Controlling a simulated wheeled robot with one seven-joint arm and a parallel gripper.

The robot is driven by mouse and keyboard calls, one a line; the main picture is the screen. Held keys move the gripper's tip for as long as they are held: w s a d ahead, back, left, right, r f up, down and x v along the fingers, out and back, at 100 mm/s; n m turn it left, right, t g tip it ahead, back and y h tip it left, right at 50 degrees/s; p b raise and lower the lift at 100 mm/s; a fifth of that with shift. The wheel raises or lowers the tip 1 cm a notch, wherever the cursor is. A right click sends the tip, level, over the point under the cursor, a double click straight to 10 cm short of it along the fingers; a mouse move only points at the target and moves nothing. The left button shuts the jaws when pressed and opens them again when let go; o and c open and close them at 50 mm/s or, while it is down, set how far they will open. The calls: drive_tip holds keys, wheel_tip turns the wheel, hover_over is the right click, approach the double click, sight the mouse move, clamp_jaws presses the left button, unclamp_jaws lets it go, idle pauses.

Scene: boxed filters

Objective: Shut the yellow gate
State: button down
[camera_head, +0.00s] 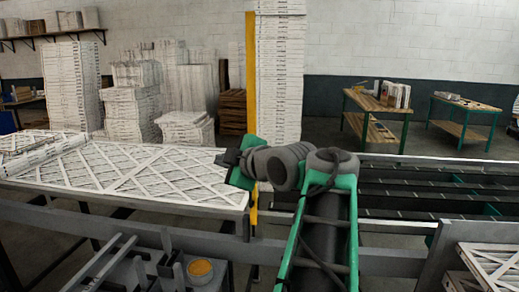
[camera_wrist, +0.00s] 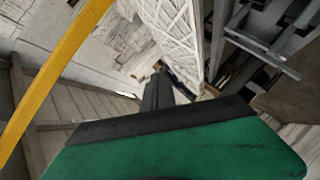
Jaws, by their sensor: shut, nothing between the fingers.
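The yellow gate shows as a tall upright yellow bar (camera_head: 250,75) in the head view, left of the tall stack of boxed filters. My wrist hides its middle, and a short lower part shows below the wrist. In the wrist view the yellow bar (camera_wrist: 55,75) runs slanted along the left side, apart from my fingers. My gripper (camera_wrist: 158,88) is shut and empty, its dark fingers pointing away from the green palm. In the head view my gripper (camera_head: 222,158) is small and partly hidden, beside the bar. I cannot tell whether it touches it.
White lattice-faced filters (camera_head: 130,172) lie flat on the left, by a grey rail (camera_head: 120,222). Dark roller tracks (camera_head: 430,190) lie to the right. A tall filter stack (camera_head: 279,75) stands behind the bar. Two wooden-topped benches (camera_head: 375,103) stand at the back right. More filters (camera_head: 492,262) lie front right.

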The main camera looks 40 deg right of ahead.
drive_tip(key=s+d+r+n+t+h+b, duration=0.1)
drive_tip(key=s+d+r+n+t+b, duration=0.15)
drive_tip(key=s+d, duration=0.25)
drive_tip(key=s+d+r+n+t+b, duration=0.1)
drive_tip(key=s+d+r+n, duration=0.25)
drive_tip(key=s, duration=0.25)
drive_tip(key=p, duration=0.3)
approach(251, 121)
drive_tip(key=w+a, duration=0.3)
drive_tip(key=w, duration=0.1)
drive_tip(key=d, duration=0.1)
drive_tip(key=w+d+p, duration=0.1)
drive_tip(key=d+p, duration=0.1)
drive_tip(key=shift+w+d+r+n, duration=0.1)
drive_tip(key=shift+w+d+n, duration=0.2)
drive_tip(key=shift+w, duration=0.1)
